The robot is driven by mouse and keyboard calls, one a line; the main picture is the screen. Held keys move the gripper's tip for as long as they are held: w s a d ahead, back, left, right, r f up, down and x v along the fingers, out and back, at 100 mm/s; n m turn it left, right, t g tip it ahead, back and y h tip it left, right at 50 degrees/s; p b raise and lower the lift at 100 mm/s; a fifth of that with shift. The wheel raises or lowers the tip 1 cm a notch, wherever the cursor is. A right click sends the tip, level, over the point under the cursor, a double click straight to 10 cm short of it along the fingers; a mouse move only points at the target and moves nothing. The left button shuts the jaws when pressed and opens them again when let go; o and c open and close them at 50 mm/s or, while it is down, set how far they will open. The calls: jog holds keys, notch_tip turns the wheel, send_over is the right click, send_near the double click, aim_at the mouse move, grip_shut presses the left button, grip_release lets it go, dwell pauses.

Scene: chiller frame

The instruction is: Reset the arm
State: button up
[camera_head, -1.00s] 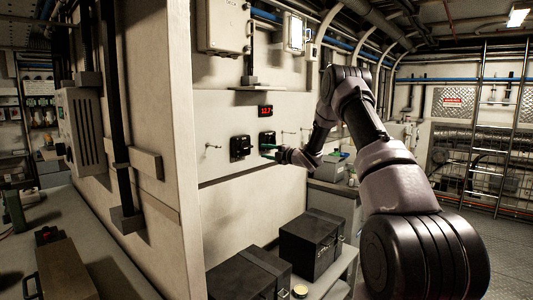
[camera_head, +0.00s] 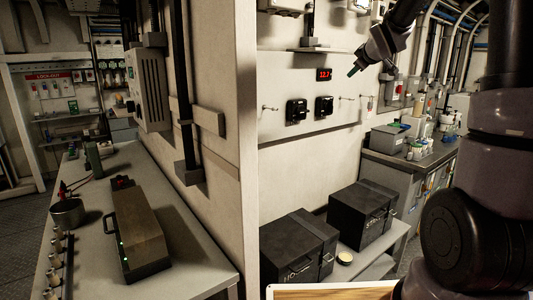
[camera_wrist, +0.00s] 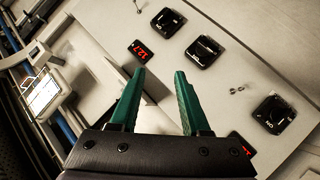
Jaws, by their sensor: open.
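My gripper (camera_head: 355,71) is raised in front of the pale wall panel (camera_head: 290,153), above and to the right of the red display (camera_head: 324,74). In the wrist view its two green fingers (camera_wrist: 160,75) are spread apart with nothing between them. A left black switch (camera_head: 297,111) and a right black switch (camera_head: 324,106) sit on the panel below the display. The gripper is apart from both. The wrist view shows the panel tilted, with several black switches, one of them at the right edge (camera_wrist: 274,114), and a red display (camera_wrist: 139,51).
Two black cases (camera_head: 299,250) (camera_head: 362,216) stand on a low bench below the panel. A grey cabinet with bottles (camera_head: 410,140) is at the right. At the left, a worktop holds a long brown-topped box (camera_head: 138,230) and a metal pot (camera_head: 67,212). A wall edge (camera_head: 250,150) separates the two areas.

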jog(key=s+a+f+m+g, duration=0.1)
jog(key=s+m, duration=0.3)
jog(key=s, duration=0.9)
jog(key=s+a+f+m+g+y, duration=0.1)
jog(key=s+a+f+m+g, duration=0.1)
jog(key=s, duration=1.1)
jog(key=s+a+f+m+g+y, duration=0.1)
jog(key=s+a+f+m+g, duration=0.1)
jog(key=s+m, duration=0.5)
jog(key=s+a+g, duration=0.1)
jog(key=s, duration=0.5)
jog(key=shift+s+a+g, duration=0.3)
jog(key=shift+a+g, duration=0.05)
jog(key=shift+g, duration=0.05)
